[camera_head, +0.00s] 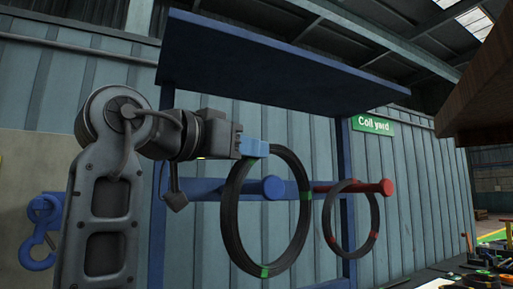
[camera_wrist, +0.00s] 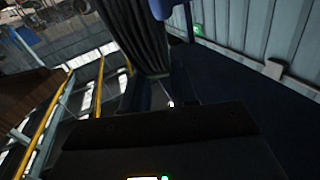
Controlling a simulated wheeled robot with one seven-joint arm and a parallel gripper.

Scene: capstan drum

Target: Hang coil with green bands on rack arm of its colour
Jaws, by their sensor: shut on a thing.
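My gripper (camera_head: 254,147), with blue fingers, is shut on the top of a black coil with green bands (camera_head: 303,225) in the head view. The coil hangs upright below the fingers, in front of the rack. A blue rack arm with a round end (camera_head: 274,188) shows through the coil's ring; I cannot tell whether the arm passes through it. A red rack arm (camera_head: 386,187) stands to the right, with a smaller coil with red bands (camera_head: 374,228) hanging on it. I see no green rack arm. In the wrist view the dark shapes are too unclear to name surely.
A blue roof panel (camera_head: 270,65) juts out above the rack. A blue post (camera_head: 347,235) stands behind the red-banded coil. A green "Coil yard" sign (camera_head: 373,125) is on the wall. A blue hook (camera_head: 39,240) hangs at left. A brown wooden thing (camera_head: 480,90) is at upper right.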

